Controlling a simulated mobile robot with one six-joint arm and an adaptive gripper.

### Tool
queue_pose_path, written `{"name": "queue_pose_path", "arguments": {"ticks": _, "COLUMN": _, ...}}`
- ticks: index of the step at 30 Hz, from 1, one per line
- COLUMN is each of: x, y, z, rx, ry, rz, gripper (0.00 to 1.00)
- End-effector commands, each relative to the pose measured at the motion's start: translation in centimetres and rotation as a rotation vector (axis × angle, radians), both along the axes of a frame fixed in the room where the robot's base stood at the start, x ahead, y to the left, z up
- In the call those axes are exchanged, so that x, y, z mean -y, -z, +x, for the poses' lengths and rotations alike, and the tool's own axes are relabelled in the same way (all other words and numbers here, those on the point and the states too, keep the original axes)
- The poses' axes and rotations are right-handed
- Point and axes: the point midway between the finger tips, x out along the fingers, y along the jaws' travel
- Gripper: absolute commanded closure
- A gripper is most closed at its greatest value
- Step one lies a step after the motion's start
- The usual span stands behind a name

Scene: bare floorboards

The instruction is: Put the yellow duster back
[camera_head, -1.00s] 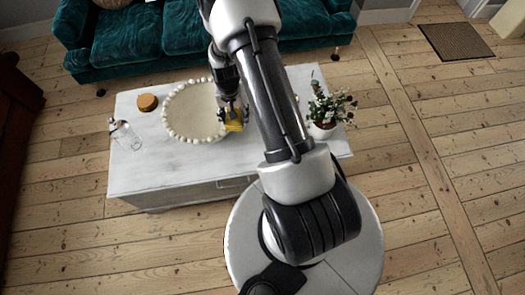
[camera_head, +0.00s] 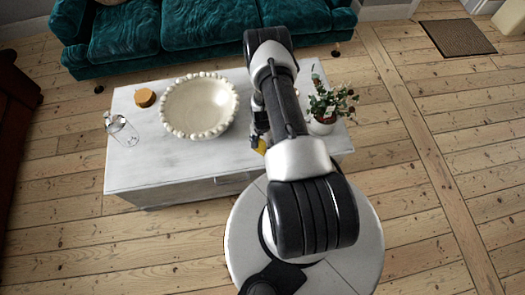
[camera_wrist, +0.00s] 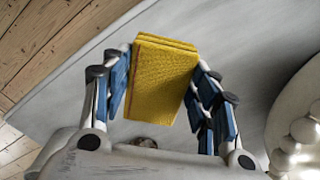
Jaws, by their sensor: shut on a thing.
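The yellow duster (camera_wrist: 160,78) is a folded, textured yellow cloth held between the blue-padded fingers of my gripper (camera_wrist: 165,95) in the wrist view. The gripper is shut on it. In the head view, a bit of the duster (camera_head: 260,146) shows beside my arm, over the right part of the white coffee table (camera_head: 165,170). My arm hides most of the gripper there. In the wrist view the pale tabletop (camera_wrist: 250,50) lies behind the duster. I cannot tell whether the duster touches it.
A large cream beaded bowl (camera_head: 199,106) stands on the table left of my gripper. A round orange-brown object (camera_head: 145,97) and a clear glass (camera_head: 122,130) are further left. A potted plant (camera_head: 325,108) stands at the right end. A teal sofa (camera_head: 200,35) is behind.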

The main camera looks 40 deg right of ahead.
Motion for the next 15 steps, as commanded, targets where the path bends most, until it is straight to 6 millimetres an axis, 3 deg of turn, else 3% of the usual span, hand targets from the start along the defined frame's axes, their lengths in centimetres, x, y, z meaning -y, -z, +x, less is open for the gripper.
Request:
{"name": "queue_pose_path", "arguments": {"ticks": 1, "x": 0.0, "y": 1.1, "z": 0.0, "rx": 0.000, "ry": 0.000, "rz": 0.000, "gripper": 0.68}}
{"name": "queue_pose_path", "arguments": {"ticks": 8, "x": 0.0, "y": 2.7, "z": 0.1, "rx": 0.001, "ry": -0.001, "rz": -0.001, "gripper": 0.68}}
{"name": "queue_pose_path", "arguments": {"ticks": 15, "x": 0.0, "y": 6.2, "z": 0.0, "rx": 0.000, "ry": -0.001, "rz": 0.000, "gripper": 0.68}}
